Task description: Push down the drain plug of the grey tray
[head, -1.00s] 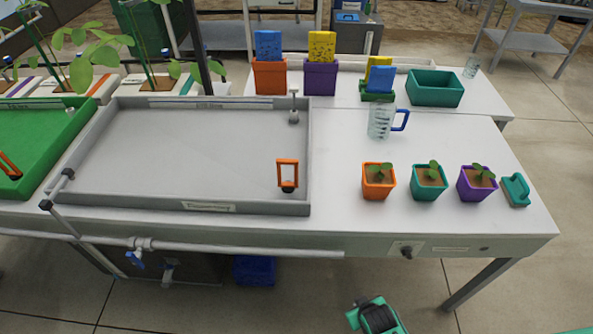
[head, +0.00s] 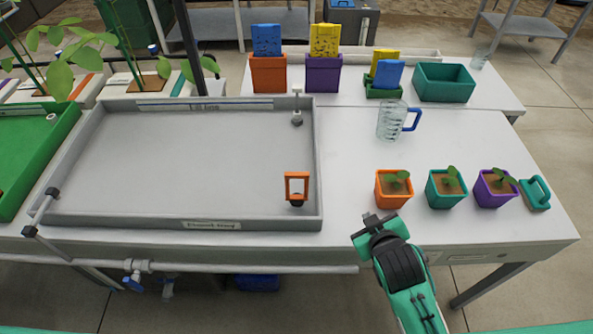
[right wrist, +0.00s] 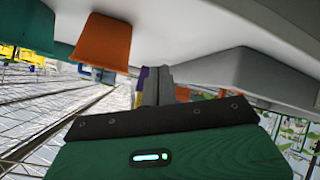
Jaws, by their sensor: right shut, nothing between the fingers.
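The grey tray (head: 185,217) lies on the white table at left centre. Near its front right corner stands an orange frame-shaped handle on a dark base, which looks like the drain plug (head: 297,187). I cannot tell how far down it sits. A grey upright fitting with a short crossbar (head: 296,112) stands near the back right corner. My right gripper (head: 369,221) is shut and empty, at the table's front edge, right of the tray and apart from it. In the right wrist view its fingers (right wrist: 156,82) are together, with the grey tray (right wrist: 235,70) beside them. My left gripper is out of view.
An orange pot (head: 393,189), a teal pot (head: 445,188) and a purple pot (head: 495,189) with seedlings stand right of my gripper. A clear jug (head: 392,120) is behind. A green tray (head: 30,165) lies at left. White table between tray and pots is clear.

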